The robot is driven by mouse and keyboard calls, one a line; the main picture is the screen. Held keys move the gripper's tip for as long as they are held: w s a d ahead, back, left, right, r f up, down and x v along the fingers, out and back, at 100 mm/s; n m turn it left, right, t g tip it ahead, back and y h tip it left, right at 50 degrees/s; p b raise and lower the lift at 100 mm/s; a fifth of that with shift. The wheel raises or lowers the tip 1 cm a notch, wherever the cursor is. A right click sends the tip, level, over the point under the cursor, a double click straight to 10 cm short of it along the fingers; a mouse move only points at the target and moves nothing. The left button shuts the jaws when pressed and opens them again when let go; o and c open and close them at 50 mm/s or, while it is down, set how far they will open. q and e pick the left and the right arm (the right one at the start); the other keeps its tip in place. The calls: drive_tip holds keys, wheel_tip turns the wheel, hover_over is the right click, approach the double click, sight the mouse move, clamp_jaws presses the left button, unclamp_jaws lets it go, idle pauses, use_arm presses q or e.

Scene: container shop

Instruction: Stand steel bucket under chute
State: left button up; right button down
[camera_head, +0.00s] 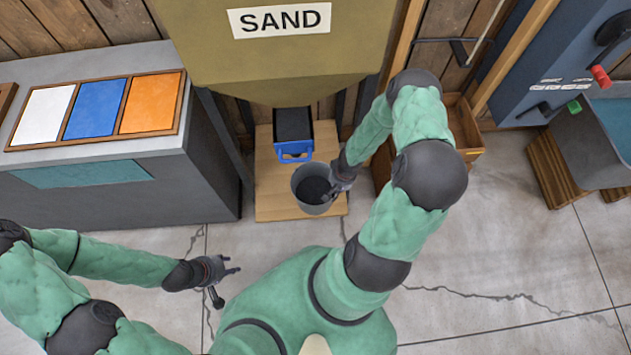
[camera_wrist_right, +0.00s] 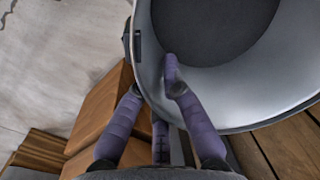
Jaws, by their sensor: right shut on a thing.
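The steel bucket (camera_head: 302,172) is grey and round, with a dark inside. It is upright over the front part of a wooden board (camera_head: 268,205), in front of the chute (camera_head: 293,128) below the sand hopper. I cannot tell whether it touches the board. My right gripper (camera_head: 335,188) is shut on the bucket's right rim. In the right wrist view the fingers (camera_wrist_right: 158,95) are on both sides of the bucket's wall (camera_wrist_right: 225,88). My left gripper (camera_head: 224,280) is empty, with its fingers apart, over the floor at the lower left.
The olive hopper (camera_head: 285,65) marked SAND hangs above, with a blue handle (camera_head: 294,152) at its chute. A grey counter (camera_head: 100,145) with white, blue and orange panels stands left. A wooden crate (camera_head: 467,135) stands right of the board. The floor (camera_head: 500,260) at the right is clear.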

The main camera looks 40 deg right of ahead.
sight(322, 169)
drive_tip(key=w, duration=0.1)
drive_tip(key=w+f, duration=0.1)
drive_tip(key=w, duration=0.1)
drive_tip(key=w+f, duration=0.1)
drive_tip(key=w, duration=0.1)
drive_tip(key=shift+a+f+b, duration=0.15)
drive_tip(key=shift+b, duration=0.2)
drive_tip(key=w+f+b, duration=0.1)
drive_tip(key=w+f, duration=0.4)
drive_tip(key=shift+f+b, duration=0.25)
drive_tip(key=shift+b, duration=0.15)
drive_tip(key=shift+w+f, duration=0.15)
drive_tip(key=shift+f, duration=0.3)
drive_tip(key=shift+f+b, duration=0.7)
drive_tip(key=shift+f, duration=0.7)
drive_tip(key=c, duration=1.4)
unclamp_jaws()
drive_tip(key=r+p, duration=0.1)
drive_tip(key=r, duration=0.3)
drive_tip(key=r+p, duration=0.2)
drive_tip(key=r, duration=0.2)
drive_tip(key=s+d+r+p, duration=0.1)
drive_tip(key=r+p, duration=0.1)
drive_tip(key=r, duration=0.2)
